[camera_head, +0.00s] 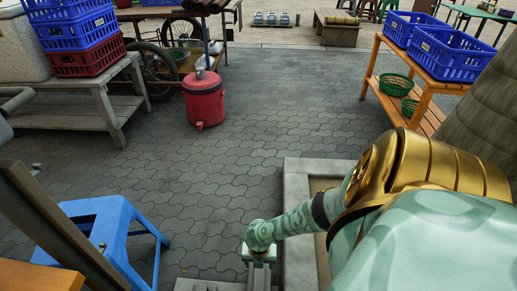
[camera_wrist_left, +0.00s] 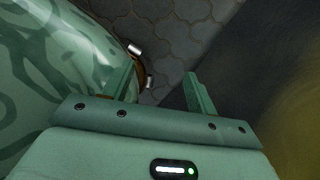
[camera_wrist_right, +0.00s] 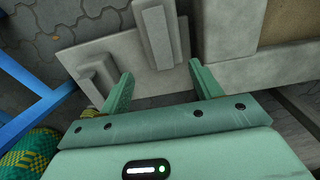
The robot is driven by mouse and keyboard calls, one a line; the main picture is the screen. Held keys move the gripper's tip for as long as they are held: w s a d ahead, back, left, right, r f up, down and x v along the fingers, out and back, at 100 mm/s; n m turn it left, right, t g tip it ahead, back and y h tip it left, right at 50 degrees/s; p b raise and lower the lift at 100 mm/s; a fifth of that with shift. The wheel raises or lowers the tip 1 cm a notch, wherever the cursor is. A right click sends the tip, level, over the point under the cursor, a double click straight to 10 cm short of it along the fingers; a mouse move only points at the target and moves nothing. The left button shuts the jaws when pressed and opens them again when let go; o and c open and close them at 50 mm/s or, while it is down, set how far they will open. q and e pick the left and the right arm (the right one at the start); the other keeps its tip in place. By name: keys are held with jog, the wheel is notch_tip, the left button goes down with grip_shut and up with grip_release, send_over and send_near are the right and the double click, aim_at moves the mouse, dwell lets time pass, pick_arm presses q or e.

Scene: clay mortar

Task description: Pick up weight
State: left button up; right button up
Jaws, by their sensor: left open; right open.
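No object is plainly marked as the weight. In the right wrist view, a pale grey slab (camera_wrist_right: 125,50) lies on the ground with a stepped grey block (camera_wrist_right: 96,76) and a narrow upright grey block (camera_wrist_right: 156,36) on it; either could be the weight, I cannot tell. My right gripper (camera_wrist_right: 161,69) is open, its fingers on either side of the narrow block's near end in the picture, with nothing visibly held. In the head view, my right gripper (camera_head: 259,257) points down at the bottom middle. My left gripper (camera_wrist_left: 161,72) is open and empty above the paving.
A blue stool (camera_head: 100,215) stands at the left. A pale stone kerb (camera_head: 298,200) is right of my right gripper. A red drum (camera_head: 204,98) stands farther back. A wooden shelf (camera_head: 372,75) with blue crates (camera_head: 447,55) is at the right. The middle paving is clear.

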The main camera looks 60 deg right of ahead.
pick_arm(q)
jog(key=w+r+m+t+y+b, duration=0.15)
jog(key=w+r+b, duration=0.25)
jog(key=w+r, duration=0.7)
pick_arm(e)
send_over(259, 278)
notch_tip(259, 278, down, 7)
jog(key=shift+s+f, duration=0.1)
jog(key=shift+s, duration=0.05)
notch_tip(259, 278, down, 2)
jog(key=shift+f+b, duration=0.25)
jog(key=shift+b, duration=0.85)
notch_tip(259, 278, down, 5)
jog(key=b, duration=0.4)
jog(key=shift+f, duration=0.15)
grip_shut()
pick_arm(q)
jog(key=w+d+r+n+t+h, duration=0.1)
jog(key=w+d+n+t+h, duration=0.1)
jog(key=w+d, duration=0.5)
jog(key=w+t+h, duration=0.1)
jog(key=w+t, duration=0.1)
jog(key=w, duration=0.1)
jog(key=shift+d, duration=0.3)
pick_arm(e)
jog(key=shift+w, duration=0.2)
